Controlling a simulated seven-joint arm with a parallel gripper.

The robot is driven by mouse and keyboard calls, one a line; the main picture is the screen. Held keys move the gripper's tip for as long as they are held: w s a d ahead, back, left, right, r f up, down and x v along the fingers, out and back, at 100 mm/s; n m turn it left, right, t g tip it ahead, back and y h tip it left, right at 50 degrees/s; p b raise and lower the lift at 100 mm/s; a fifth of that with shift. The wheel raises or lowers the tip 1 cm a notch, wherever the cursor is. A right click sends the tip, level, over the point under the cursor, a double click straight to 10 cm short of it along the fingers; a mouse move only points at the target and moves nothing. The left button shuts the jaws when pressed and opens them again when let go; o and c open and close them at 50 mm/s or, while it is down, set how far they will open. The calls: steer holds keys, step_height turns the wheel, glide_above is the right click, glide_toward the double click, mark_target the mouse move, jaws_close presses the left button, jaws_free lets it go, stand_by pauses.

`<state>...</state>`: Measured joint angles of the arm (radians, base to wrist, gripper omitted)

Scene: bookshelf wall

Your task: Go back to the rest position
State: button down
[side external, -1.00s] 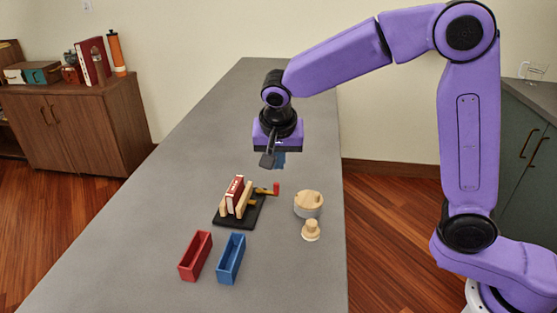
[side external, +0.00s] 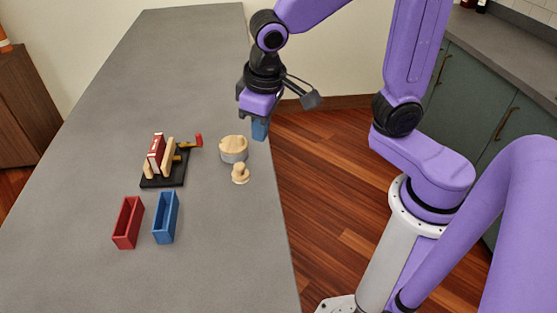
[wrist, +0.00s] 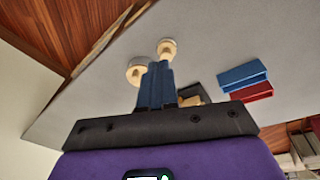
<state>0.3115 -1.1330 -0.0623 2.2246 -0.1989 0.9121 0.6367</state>
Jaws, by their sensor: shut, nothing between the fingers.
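My gripper (side external: 260,130) is shut and empty. Its blue fingers point down over the right edge of the grey table, just behind and right of the round wooden-lidded pot. In the wrist view its blue fingertips (wrist: 158,66) are pressed together, and they hide part of the pot and the vise.
A round pot (side external: 234,150) and a small wooden knob piece (side external: 240,174) stand near the table's right edge. A vise (side external: 163,182) holds a red book (side external: 157,152). A red bin (side external: 127,224) and a blue bin (side external: 165,218) stand in front. The far table (side external: 180,60) is clear.

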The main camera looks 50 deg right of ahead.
steer(key=s+d+f+n+g, duration=0.1)
steer(key=s+d+n, duration=0.2)
steer(key=s, duration=0.5)
steer(key=s+d+n+y, duration=0.1)
steer(key=s+d+n, duration=0.3)
steer(key=s+n, duration=0.2)
steer(key=shift+s+d+f+g, duration=0.3)
steer(key=shift+s+f+g, duration=0.1)
steer(key=shift+s, duration=0.85)
